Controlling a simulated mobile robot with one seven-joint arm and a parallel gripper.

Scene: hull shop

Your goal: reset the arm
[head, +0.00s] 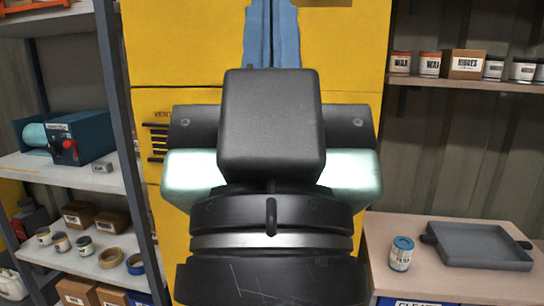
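My arm and gripper (271,125) fill the middle of the head view. I see a black block in front of a wide dark bar, with a pale green part at each side. Below are black rounded links with a silver ring. The fingertips are hidden behind the black block, so I cannot tell whether the gripper is open or shut.
Behind my arm stands a yellow cabinet (180,40). A shelf rack (75,178) at left holds a blue machine (85,138), tins and tape rolls. At right, a bench (450,284) bears a grey tray (478,245) and a tin (401,255), below a stocked shelf (470,85).

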